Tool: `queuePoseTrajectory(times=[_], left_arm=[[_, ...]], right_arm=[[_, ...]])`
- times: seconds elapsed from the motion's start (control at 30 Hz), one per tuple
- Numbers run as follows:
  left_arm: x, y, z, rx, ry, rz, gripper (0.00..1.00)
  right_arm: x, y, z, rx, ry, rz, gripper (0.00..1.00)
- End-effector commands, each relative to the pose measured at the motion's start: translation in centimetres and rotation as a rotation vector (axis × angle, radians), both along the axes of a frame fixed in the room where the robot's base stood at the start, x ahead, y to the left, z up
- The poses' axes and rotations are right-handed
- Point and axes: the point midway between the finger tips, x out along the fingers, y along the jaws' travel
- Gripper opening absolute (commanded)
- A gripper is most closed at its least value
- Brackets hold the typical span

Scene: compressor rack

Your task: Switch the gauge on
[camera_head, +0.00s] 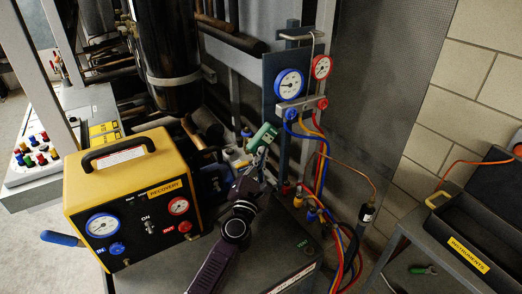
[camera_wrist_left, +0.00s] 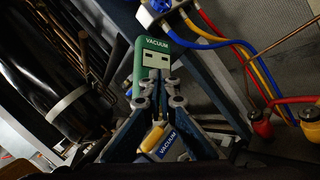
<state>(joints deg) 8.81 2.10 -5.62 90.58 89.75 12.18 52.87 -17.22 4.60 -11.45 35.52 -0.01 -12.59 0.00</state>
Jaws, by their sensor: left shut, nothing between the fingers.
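The gauge is a small green box lettered VACUUM with a pale face panel. It shows near the middle of the head view (camera_head: 264,134) and at the upper middle of the left wrist view (camera_wrist_left: 146,47). My left gripper (camera_head: 261,153) is shut and empty, just below the gauge in the head view. In the left wrist view its fingertips (camera_wrist_left: 157,76) meet in front of the lower part of the gauge's face and hide some of it. I cannot tell whether they touch it. My right gripper is not in view.
A yellow recovery unit (camera_head: 130,180) stands at the left. A manifold with blue (camera_head: 289,84) and red (camera_head: 321,67) dials hangs behind, with coloured hoses (camera_head: 322,165) running down to the right. A dark instruments tray (camera_head: 470,235) is at the far right.

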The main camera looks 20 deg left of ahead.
Motion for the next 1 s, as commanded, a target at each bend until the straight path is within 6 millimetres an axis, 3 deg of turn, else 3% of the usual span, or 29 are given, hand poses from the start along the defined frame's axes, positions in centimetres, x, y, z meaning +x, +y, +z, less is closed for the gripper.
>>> queuePoseTrajectory(times=[0.17, 0.7, 1.0], left_arm=[[-0.2, -0.3, 0.0, -0.001, 0.0, -0.002, 0.0], [-3.3, -4.4, -0.2, -0.002, 0.0, -0.002, 0.0], [-3.7, -4.8, -0.2, 0.0, -0.001, -0.001, 0.0]], right_arm=[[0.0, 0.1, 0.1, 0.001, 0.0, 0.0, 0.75], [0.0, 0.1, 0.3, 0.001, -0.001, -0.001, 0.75], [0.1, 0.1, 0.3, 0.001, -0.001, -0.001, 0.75]])
